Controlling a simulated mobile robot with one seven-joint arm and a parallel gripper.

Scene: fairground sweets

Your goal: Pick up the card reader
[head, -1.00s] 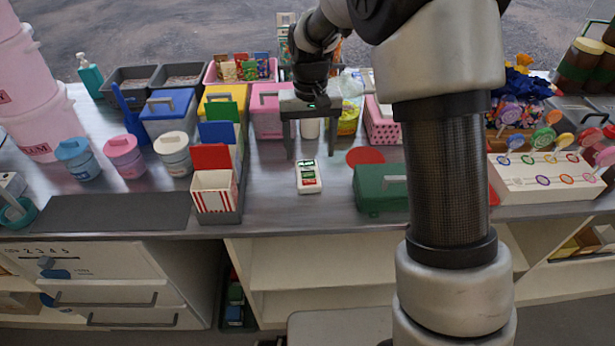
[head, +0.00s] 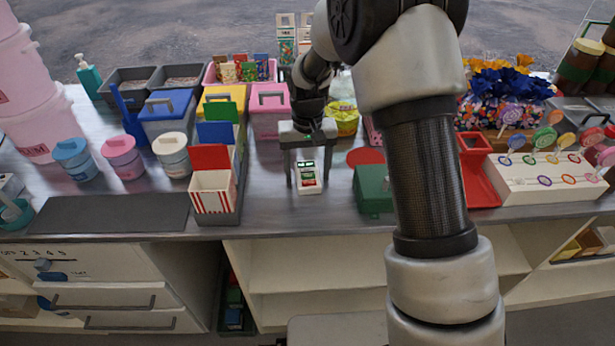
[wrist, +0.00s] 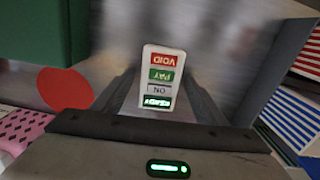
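The card reader (head: 308,178) is a small white device with red, green and white labels, lying flat on the grey counter.
A green box (head: 373,190) and a red disc (head: 365,157) are to the right. A holder with striped cartons (head: 214,193) stands to the left. A pink box (head: 269,110) is behind. The counter in front of the reader is clear.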

